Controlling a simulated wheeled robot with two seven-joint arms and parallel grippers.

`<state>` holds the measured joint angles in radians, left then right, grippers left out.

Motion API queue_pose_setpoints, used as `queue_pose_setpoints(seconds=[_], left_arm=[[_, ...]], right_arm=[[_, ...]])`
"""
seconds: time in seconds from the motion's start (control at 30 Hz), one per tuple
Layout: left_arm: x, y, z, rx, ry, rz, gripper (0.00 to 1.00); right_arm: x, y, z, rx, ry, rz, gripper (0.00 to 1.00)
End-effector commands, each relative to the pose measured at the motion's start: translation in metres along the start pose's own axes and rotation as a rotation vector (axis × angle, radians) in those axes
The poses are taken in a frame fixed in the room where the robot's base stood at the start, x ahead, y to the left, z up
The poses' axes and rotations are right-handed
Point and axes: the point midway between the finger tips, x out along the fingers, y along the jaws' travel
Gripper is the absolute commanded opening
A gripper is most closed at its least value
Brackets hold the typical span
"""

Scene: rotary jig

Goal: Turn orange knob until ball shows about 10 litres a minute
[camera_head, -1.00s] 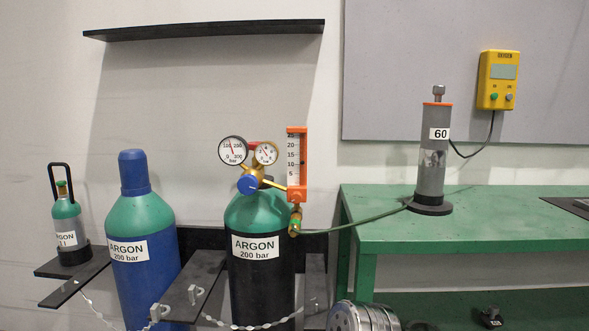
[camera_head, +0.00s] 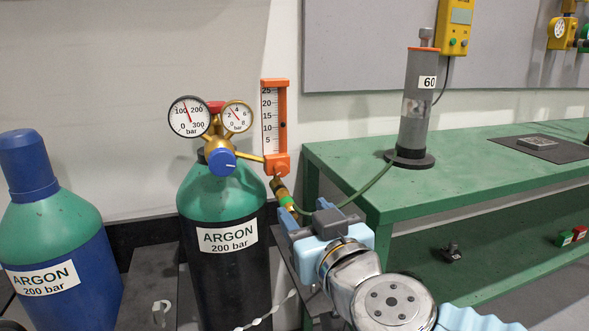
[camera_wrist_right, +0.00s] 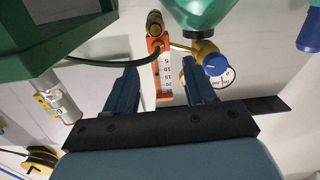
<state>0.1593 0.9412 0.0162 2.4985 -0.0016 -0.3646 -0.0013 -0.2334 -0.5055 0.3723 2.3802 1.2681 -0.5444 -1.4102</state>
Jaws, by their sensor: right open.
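The flowmeter (camera_head: 273,115) is an upright orange frame with a white scale, right of the gauges on the black and green argon cylinder (camera_head: 220,215). Its orange block with the knob (camera_head: 277,165) is at the bottom; knob and block are hard to tell apart. A small dark mark sits at the scale's right side near 10; I cannot tell whether it is the ball. My right gripper (camera_head: 303,213) is open, below and right of the block, apart from it. In the right wrist view the flowmeter (camera_wrist_right: 166,75) appears upside down beyond the open fingers. My left gripper is out of view.
A green hose (camera_head: 350,198) runs from the brass fitting to the grey cylinder marked 60 (camera_head: 415,110) on the green bench (camera_head: 460,155). Two gauges (camera_head: 188,117) and a blue knob (camera_head: 221,161) are left of the flowmeter. A blue argon cylinder (camera_head: 70,265) stands at left.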

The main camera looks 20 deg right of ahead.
Motion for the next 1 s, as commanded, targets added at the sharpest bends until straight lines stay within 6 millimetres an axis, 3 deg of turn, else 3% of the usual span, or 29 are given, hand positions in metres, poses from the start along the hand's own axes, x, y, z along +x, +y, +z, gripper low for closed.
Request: queue_pose_setpoints(seconds=[0.07, 0.17, 0.7, 1.0], left_arm=[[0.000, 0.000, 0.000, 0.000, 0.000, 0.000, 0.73], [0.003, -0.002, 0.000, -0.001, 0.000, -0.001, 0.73], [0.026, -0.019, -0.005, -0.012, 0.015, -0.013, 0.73], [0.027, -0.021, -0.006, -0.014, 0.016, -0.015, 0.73]], right_arm=[[-0.011, 0.002, -0.011, -0.003, 0.027, 0.006, 0.55], [-0.009, 0.003, -0.014, -0.005, 0.033, 0.008, 0.55], [0.101, 0.003, -0.015, -0.004, 0.030, 0.008, 0.55], [0.124, 0.004, -0.019, -0.005, 0.033, 0.009, 0.55]])
